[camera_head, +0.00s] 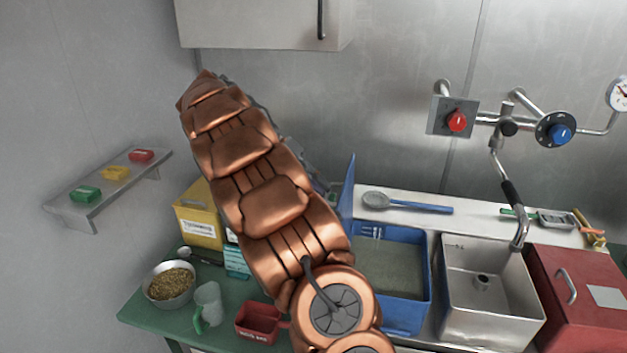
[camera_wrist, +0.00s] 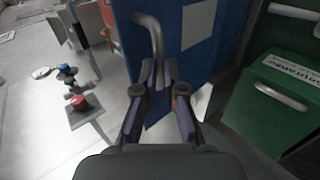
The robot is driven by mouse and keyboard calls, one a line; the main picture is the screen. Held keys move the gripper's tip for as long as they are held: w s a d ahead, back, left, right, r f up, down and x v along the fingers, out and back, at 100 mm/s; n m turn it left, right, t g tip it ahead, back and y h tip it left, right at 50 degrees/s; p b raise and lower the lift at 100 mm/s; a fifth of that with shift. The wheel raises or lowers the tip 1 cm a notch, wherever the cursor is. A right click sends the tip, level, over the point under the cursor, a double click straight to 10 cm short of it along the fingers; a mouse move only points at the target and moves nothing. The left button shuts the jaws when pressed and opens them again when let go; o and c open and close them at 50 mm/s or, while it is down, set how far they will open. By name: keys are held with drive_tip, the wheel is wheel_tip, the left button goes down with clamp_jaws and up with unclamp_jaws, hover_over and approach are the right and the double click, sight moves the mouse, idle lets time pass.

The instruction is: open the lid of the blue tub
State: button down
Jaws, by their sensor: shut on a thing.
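The blue tub (camera_head: 418,308) stands left of the steel sink in the head view, its top uncovered and a flat grey-green surface showing inside. Its blue lid (camera_head: 347,188) stands nearly upright, seen almost edge-on, at the tub's left side. In the wrist view the lid (camera_wrist: 224,60) fills the upper middle, with a grey bar handle (camera_wrist: 154,32) and a pale label. My gripper (camera_wrist: 158,76) is shut on this handle, its fingers on either side of the bar's lower end. In the head view my arm hides the gripper and the handle.
A steel sink (camera_head: 452,318) and a red lidded tub (camera_head: 560,315) stand right of the blue tub. A green lidded box (camera_wrist: 265,112) is close at right in the wrist view. A bowl (camera_head: 171,283) and mug (camera_head: 208,303) stand left.

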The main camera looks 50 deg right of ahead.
drive_tip(key=shift+s+a+f+y, duration=0.1)
drive_tip(key=shift+a+f+y, duration=0.05)
drive_tip(key=shift+f, duration=0.5)
drive_tip(key=shift+a+f+y, duration=0.1)
drive_tip(key=shift+f+y, duration=0.05)
drive_tip(key=shift+f, duration=0.45)
drive_tip(key=shift+s+d+f, duration=0.1)
drive_tip(key=shift+d, duration=0.05)
drive_tip(key=c, duration=1.2)
unclamp_jaws()
drive_tip(key=shift+d, duration=0.15)
drive_tip(key=shift+o, duration=0.7)
drive_tip(key=shift+d, duration=0.4)
drive_tip(key=shift+c, duration=0.7)
drive_tip(key=shift+w+a+r, duration=0.25)
drive_tip(key=shift+a+r, duration=0.2)
drive_tip(key=shift+r, duration=0.1)
